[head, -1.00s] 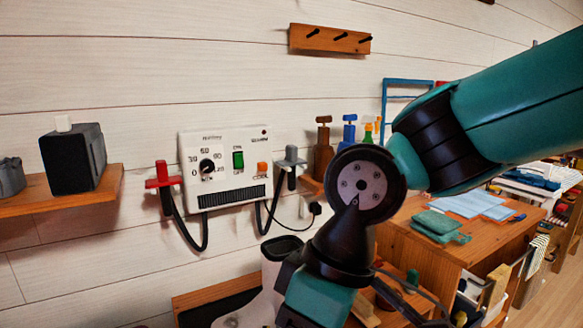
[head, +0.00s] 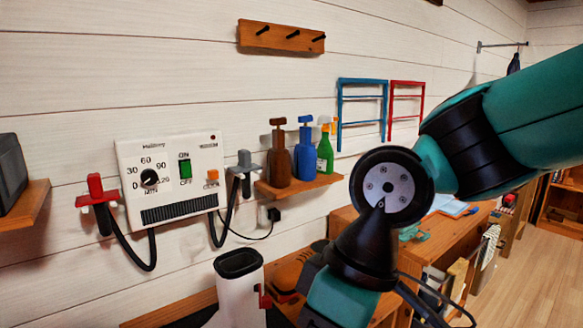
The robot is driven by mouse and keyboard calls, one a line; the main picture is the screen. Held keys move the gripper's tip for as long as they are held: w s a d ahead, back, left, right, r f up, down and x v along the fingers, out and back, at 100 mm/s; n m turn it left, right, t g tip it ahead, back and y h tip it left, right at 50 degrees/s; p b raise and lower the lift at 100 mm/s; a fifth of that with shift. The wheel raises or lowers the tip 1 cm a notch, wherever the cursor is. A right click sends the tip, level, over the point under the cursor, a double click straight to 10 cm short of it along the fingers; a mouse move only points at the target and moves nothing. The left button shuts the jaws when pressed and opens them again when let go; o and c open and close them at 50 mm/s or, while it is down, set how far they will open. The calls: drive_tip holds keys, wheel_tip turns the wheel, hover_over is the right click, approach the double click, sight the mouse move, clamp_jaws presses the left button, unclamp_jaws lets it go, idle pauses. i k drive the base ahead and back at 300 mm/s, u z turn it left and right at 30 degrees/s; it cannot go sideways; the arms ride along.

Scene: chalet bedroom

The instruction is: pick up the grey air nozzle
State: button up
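The grey air nozzle (head: 244,164) hangs at the right side of the white wall-mounted control box (head: 170,172), with a black hose looping down from it. A red nozzle (head: 97,195) hangs at the box's left side, also on a black hose. My arm comes in from the right and bends down in front of the wooden desk. My gripper's fingers are not visible in the head view; the arm's end runs out of the bottom of the picture. The grey nozzle is unobstructed, to the left of my arm.
A small shelf (head: 299,184) right of the nozzle bears a brown bottle (head: 279,158), a blue bottle (head: 305,155) and a green bottle (head: 325,155). A white open-topped boot-like object (head: 240,290) stands below. A wooden desk (head: 352,222) is behind my arm.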

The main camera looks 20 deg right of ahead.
sight(245, 166)
drive_tip(key=z, duration=2.3)
drive_tip(key=i, duration=1)
drive_tip(key=u, duration=3.3)
drive_tip(key=i, duration=0.5)
drive_tip(key=z, duration=0.05)
